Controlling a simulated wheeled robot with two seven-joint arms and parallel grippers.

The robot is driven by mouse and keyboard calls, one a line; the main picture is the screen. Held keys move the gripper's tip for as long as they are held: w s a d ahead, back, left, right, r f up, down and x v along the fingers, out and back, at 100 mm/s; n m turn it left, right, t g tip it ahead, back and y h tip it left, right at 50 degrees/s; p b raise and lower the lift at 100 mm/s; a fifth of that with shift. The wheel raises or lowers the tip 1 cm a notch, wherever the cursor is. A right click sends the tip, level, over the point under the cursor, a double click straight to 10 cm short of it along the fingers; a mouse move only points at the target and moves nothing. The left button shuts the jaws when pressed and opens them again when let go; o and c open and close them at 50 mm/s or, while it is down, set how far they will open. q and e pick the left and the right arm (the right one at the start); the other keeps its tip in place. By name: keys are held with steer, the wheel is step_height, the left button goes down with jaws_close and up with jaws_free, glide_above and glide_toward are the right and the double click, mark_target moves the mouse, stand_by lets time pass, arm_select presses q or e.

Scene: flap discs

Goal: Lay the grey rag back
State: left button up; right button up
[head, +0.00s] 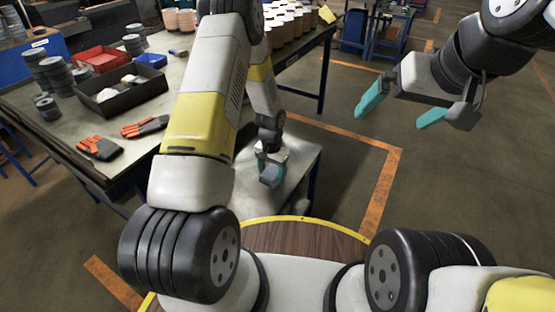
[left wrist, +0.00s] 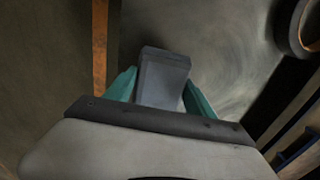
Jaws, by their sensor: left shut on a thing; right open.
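The grey rag (left wrist: 163,80) shows in the left wrist view as a grey, block-like piece between the two teal fingers of my left gripper (left wrist: 160,92). The gripper is shut on it. In the head view, my left gripper (head: 271,166) points down at the small grey side table (head: 300,163), and the rag (head: 272,177) shows small at its fingers. I cannot tell whether the rag touches the table top. My right gripper (head: 402,106) is open and empty, its teal fingers wide apart over the floor at the upper right.
The workbench (head: 60,125) at the left holds orange-grey gloves (head: 100,148), a black tray (head: 118,98), a red tray (head: 100,57), a blue bin (head: 150,60) and several disc stacks (head: 57,74). Open floor with orange lines (head: 382,185) lies to the right.

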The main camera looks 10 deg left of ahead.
arm_select(q)
steer(key=shift+f, duration=1.75)
steer(key=shift+f, duration=0.15)
steer(key=o, duration=1.3)
